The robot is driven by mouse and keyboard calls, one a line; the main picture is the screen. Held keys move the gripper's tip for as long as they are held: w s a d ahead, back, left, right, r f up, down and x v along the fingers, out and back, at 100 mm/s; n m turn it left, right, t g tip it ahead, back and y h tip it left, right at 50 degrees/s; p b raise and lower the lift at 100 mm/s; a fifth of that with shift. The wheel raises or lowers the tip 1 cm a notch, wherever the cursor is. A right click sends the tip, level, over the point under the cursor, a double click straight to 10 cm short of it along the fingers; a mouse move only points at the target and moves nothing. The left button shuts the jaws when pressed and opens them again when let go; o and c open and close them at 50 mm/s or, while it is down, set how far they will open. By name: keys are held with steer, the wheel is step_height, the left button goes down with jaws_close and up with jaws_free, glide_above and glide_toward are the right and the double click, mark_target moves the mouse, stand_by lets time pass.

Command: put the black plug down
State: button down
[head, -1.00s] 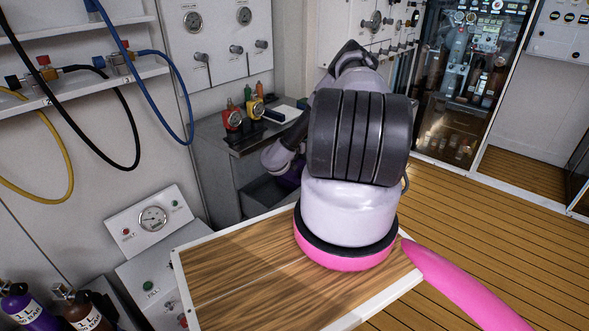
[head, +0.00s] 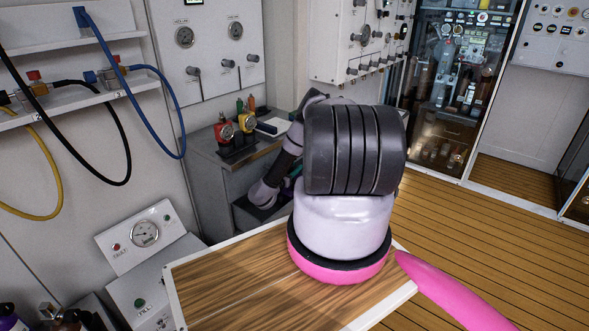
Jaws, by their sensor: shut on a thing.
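I cannot make out the black plug in the head view. My arm reaches away over the wooden-topped table and bends down toward an open grey bin (head: 243,217) below the grey bench. The far end of my arm is at this bin, beside the bench front. My gripper's fingers do not show; they are hidden by my own arm or the bin, so what they hold cannot be seen.
The wooden tabletop (head: 235,270) is bare. A gauge box (head: 145,233) stands at left. Yellow, black and blue hoses hang from the wall shelf. The plank floor at right is clear.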

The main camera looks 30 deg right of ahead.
steer(key=shift+f, duration=0.3)
steer(key=c, duration=0.6)
jaws_free()
steer(key=shift+o, duration=0.2)
steer(key=v, duration=1.2)
steer(key=shift+r, duration=0.35)
